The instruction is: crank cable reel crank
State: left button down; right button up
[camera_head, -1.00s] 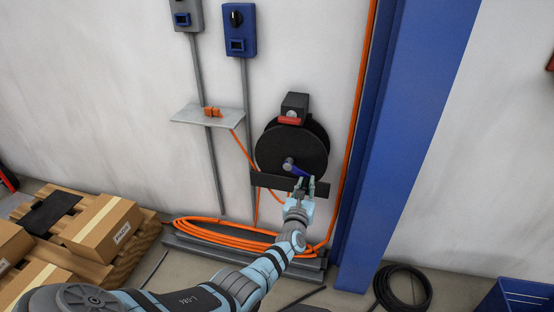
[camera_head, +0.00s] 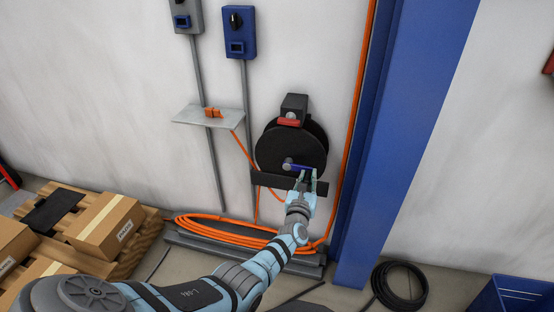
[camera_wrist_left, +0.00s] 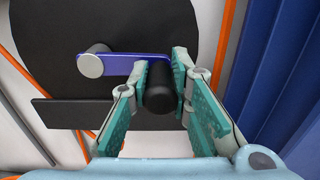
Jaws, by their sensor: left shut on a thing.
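The black cable reel (camera_head: 290,142) is mounted on the wall and also shows in the left wrist view (camera_wrist_left: 60,30). Its blue crank arm (camera_head: 301,167) runs from a grey hub (camera_head: 287,163) out to the right, close to level. The black crank handle (camera_wrist_left: 159,88) sticks out toward me at the arm's outer end. My left gripper (camera_head: 306,177) is at the handle, with the handle between its teal finger pads in the left wrist view (camera_wrist_left: 158,98). It is shut on the handle. My right gripper is not in view.
Orange cable (camera_head: 215,231) lies coiled on a grey base below the reel. A blue column (camera_head: 400,150) stands close on the right. A small shelf (camera_head: 190,115) juts from the wall at left. Cartons (camera_head: 104,226) lie on a pallet at lower left.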

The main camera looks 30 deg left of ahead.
aim_at(303, 167)
pick_arm(q)
jog(key=shift+s+a+r+p, duration=0.1)
jog(key=shift+a+r+p, duration=0.15)
jog(key=shift+r+p, duration=0.55)
jog(key=shift+r+b, duration=0.2)
jog(key=shift+b, duration=0.1)
jog(key=shift+s+a+r+p, duration=0.15)
jog(key=shift+a+r+p, duration=0.15)
jog(key=shift+r+p, duration=0.3)
jog(key=shift+s+a+r+p, duration=0.15)
jog(key=shift+a+r+p, duration=0.1)
jog(key=shift+r+p, duration=0.3)
